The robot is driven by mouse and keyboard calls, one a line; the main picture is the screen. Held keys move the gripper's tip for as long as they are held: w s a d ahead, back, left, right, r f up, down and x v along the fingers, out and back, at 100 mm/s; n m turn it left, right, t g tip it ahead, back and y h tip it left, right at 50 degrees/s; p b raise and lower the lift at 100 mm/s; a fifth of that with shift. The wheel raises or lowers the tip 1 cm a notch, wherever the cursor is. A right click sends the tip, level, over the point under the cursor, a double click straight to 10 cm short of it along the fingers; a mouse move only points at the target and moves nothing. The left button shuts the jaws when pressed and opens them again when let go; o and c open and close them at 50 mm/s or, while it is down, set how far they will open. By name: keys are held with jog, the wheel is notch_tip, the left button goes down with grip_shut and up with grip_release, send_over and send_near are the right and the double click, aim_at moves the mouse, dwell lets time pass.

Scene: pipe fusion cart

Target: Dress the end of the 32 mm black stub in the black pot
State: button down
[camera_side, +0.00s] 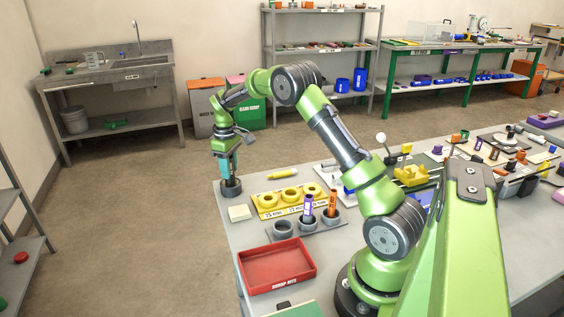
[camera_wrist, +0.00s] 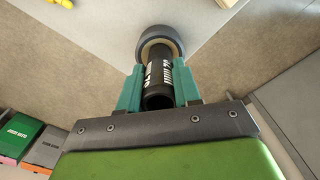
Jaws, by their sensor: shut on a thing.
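My gripper (camera_side: 225,168) is at the table's far left corner, pointing down just above the black pot (camera_side: 231,189). In the wrist view its teal fingers are shut on the black stub (camera_wrist: 157,82), one on each side. White lettering shows on the stub, and its near end is an open tube. The stub's far end overlaps the mouth of the black pot (camera_wrist: 177,34), which has a tan ring inside. The end appears to be at or inside the pot; I cannot tell how deep, or whether it touches.
A yellow rack (camera_side: 268,211) with several round holders stands right of the pot. A pale square block (camera_side: 239,213) lies in front of the pot. Grey cups (camera_side: 283,229) hold purple and orange pieces. A red tray (camera_side: 277,268) is nearer. The table edge is close to the pot.

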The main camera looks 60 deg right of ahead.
jog(key=shift+f+m, duration=0.1)
jog(key=shift+m, duration=0.6)
jog(key=n, duration=0.6)
jog(key=shift+n, duration=0.4)
jog(key=m, duration=0.6)
jog(key=shift+m, duration=0.3)
jog(key=shift+n, duration=1.2)
jog(key=n, duration=0.4)
jog(key=m, duration=0.6)
jog(key=shift+m, duration=0.3)
jog(key=n, duration=0.6)
jog(key=shift+n, duration=0.4)
jog(key=m, duration=0.6)
jog(key=shift+m, duration=0.4)
jog(key=n, duration=0.6)
jog(key=shift+n, duration=0.4)
jog(key=m, duration=0.7)
